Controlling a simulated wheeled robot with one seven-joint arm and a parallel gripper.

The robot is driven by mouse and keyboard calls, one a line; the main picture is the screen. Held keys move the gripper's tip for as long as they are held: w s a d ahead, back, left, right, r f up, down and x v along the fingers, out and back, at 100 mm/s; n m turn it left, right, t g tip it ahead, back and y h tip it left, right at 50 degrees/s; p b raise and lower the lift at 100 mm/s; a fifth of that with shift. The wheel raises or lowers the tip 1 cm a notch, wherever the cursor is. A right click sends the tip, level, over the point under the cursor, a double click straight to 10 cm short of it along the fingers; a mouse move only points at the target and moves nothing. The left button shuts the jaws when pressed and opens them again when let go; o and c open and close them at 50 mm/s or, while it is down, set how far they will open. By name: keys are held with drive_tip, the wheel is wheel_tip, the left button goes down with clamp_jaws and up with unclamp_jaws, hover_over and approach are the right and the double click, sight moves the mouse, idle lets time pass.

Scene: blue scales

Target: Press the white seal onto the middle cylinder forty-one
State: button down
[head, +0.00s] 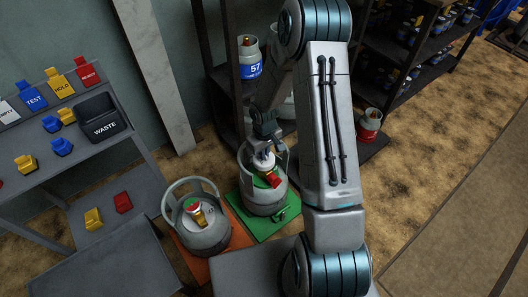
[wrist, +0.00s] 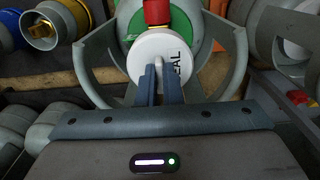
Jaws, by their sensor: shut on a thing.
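My gripper (head: 263,143) is shut on the white seal (wrist: 166,58), a round cap with the letters "SEAL" on its face. In the wrist view, my gripper's narrow blue-grey fingers (wrist: 160,82) pinch the seal's raised tab. The seal is in front of the red-topped valve (wrist: 157,14) of a grey cylinder (head: 262,197) with a green top, inside its collar. In the head view, this cylinder stands upright on a green mat (head: 278,226). I cannot tell whether the seal touches the valve. The cylinder's number is not readable.
Another grey cylinder (head: 203,235) stands close on the left, on an orange mat (head: 177,238). A shelf with cylinder 57 (head: 249,60) is behind. A sloped rack with coloured tags and a WASTE bin (head: 98,115) stands left.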

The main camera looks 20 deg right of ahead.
drive_tip(key=shift+f, duration=0.4)
drive_tip(key=c, duration=1.5)
unclamp_jaws()
drive_tip(key=shift+r, duration=0.1)
drive_tip(key=shift+r, duration=0.1)
drive_tip(key=s+r+m+t+h+p, duration=0.1)
drive_tip(key=s+r+p, duration=0.2)
drive_tip(key=r+p, duration=1.15)
drive_tip(key=s+r+m+p, duration=0.1)
drive_tip(key=s+r+p, duration=0.25)
drive_tip(key=r, duration=2.25)
drive_tip(key=s+r+m+p, duration=0.1)
drive_tip(key=s+r+p, duration=0.3)
drive_tip(key=r, duration=0.3)
drive_tip(key=s+r+t+p, duration=0.1)
drive_tip(key=s+r+p, duration=0.4)
drive_tip(key=r, duration=0.3)
drive_tip(key=s+r+m+y+p, duration=0.1)
drive_tip(key=s+r+p, duration=0.3)
drive_tip(key=r, duration=0.3)
drive_tip(key=shift+s+a+r+m+t+p, duration=0.15)
drive_tip(key=shift+s+r+m+t+p, duration=0.2)
drive_tip(key=shift+s+r+t, duration=0.1)
